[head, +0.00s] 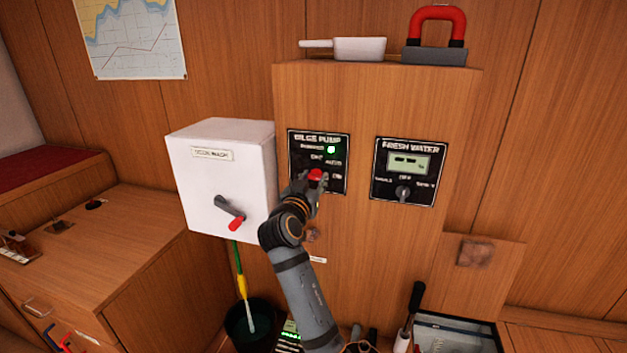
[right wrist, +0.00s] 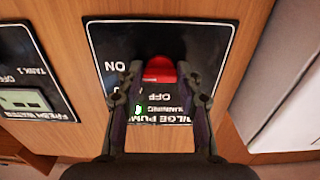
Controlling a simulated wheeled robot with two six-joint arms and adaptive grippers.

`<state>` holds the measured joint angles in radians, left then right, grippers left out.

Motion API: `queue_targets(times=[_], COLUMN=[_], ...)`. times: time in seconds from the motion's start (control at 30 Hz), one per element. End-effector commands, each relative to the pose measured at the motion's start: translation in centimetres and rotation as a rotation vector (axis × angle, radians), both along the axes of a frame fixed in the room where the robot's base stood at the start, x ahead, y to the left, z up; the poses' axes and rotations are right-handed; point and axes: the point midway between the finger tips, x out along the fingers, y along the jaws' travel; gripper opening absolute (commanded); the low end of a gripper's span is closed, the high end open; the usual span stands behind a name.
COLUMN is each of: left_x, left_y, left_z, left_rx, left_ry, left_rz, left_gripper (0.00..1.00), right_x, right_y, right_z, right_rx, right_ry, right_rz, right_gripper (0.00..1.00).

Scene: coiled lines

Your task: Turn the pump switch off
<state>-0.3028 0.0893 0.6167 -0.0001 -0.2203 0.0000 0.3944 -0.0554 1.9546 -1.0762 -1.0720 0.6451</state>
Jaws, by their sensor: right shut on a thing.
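The bilge pump panel (head: 300,146) is a black plate on the wooden cabinet, with a green lamp (head: 331,150) lit beside its running label. Its switch is a red knob (head: 316,175), which also shows in the right wrist view (right wrist: 160,67). My right gripper (head: 311,183) is at the panel, its two fingers shut on either side of the red knob in the right wrist view. OFF and ON labels are readable there, upside down. The fingers and arm hide part of the panel, and I cannot tell which label the knob points to. My left gripper is out of view.
A fresh water panel (head: 405,145) with a small display and dark knob sits to the right. A white box (head: 200,160) with a red-tipped lever (head: 232,216) juts out at left. A bucket (head: 250,325) and an open box (head: 455,330) stand below.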

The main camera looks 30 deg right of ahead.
Motion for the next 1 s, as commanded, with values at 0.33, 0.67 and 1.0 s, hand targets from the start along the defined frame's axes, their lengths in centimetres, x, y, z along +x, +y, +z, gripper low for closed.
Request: queue_targets(times=[0.33, 0.67, 1.0], left_x=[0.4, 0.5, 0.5], left_y=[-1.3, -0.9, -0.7], left_z=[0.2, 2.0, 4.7], left_rx=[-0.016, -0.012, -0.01], left_ry=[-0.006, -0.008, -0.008], left_rz=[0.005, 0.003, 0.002], left_gripper=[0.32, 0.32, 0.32], right_x=[0.0, 0.0, 0.0], right_y=[0.0, 0.0, 0.0], right_z=[0.1, 0.4, 0.5], right_rx=[-0.017, -0.146, -0.356], right_ry=[0.02, 0.171, 0.417], right_rz=[0.0, 0.0, 0.0], right_gripper=[0.04, 0.04, 0.04])
